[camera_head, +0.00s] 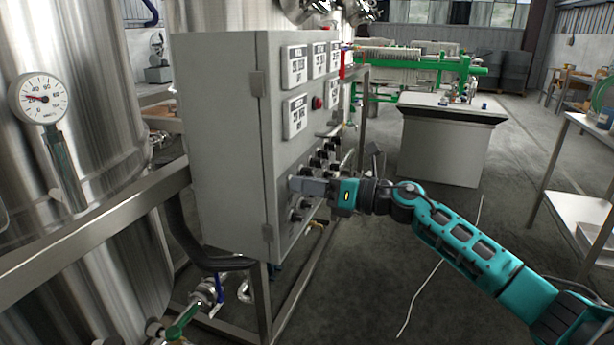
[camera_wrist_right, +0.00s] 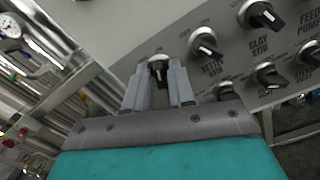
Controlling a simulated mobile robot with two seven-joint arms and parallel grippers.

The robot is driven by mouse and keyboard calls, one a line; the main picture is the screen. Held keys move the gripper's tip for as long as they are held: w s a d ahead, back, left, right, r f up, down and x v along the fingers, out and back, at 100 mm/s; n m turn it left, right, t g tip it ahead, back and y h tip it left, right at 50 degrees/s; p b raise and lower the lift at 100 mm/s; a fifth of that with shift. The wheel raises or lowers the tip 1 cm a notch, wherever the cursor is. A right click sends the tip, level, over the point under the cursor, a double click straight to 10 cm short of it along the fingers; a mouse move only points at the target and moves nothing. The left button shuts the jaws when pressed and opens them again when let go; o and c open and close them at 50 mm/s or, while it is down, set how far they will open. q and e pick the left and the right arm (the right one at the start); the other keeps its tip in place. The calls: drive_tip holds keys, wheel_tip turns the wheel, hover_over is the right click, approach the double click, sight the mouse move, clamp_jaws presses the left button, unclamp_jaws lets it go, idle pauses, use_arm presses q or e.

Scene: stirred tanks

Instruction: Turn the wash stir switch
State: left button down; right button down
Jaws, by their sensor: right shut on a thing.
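In the wrist view a black rotary switch (camera_wrist_right: 158,70) sits at the panel's lower left edge, between the fingertips of my right gripper (camera_wrist_right: 160,80). Its label is hidden, so I cannot read whether it is the wash stir switch. In the head view my right gripper (camera_head: 296,184) reaches from the right to the front of the grey control cabinet (camera_head: 222,125), and its fingers cover this switch. The gripper is shut on the switch. My left gripper is not in view.
Digital displays (camera_head: 295,117) and a red button (camera_head: 317,103) sit above. A metal rail (camera_head: 95,225) and steel tank (camera_head: 90,120) stand left.

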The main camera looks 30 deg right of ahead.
use_arm(q)
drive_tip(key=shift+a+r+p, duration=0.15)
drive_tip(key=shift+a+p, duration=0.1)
drive_tip(key=shift+p, duration=0.2)
use_arm(e)
drive_tip(key=shift+m, duration=0.8)
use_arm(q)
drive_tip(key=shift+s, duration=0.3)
use_arm(e)
drive_tip(key=c, duration=1.2)
unclamp_jaws()
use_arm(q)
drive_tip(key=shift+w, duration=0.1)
